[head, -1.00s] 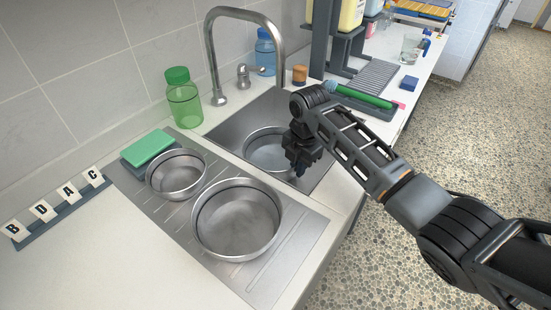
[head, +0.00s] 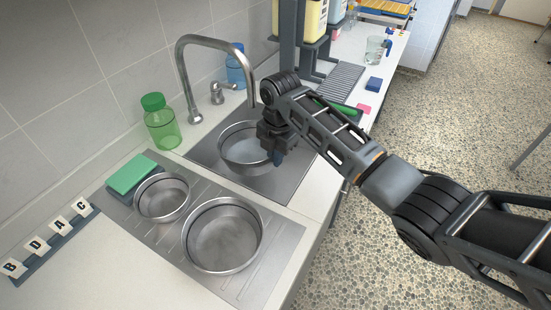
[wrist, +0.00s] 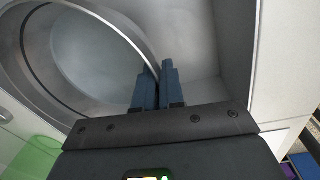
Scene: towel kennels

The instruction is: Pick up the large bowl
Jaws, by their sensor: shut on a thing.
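A round steel bowl (head: 243,162) hangs over the sink, its rim at about the level of the counter in the head view. My gripper (head: 277,157) is on its right side. In the wrist view the two blue fingers of my gripper (wrist: 158,82) are closed together on the rim of this bowl (wrist: 88,45). A wide steel bowl (head: 222,235) and a smaller one (head: 162,197) stand on the drainboard in the head view. I cannot tell for certain which bowl is the largest, as they stand at different distances.
The sink (head: 283,185) lies below the held bowl. The tap (head: 184,75) arches close behind it. A green bottle (head: 161,128), a green sponge (head: 131,174) and letter tiles (head: 40,246) stand along the wall. A dark rack (head: 290,40) stands beyond the sink.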

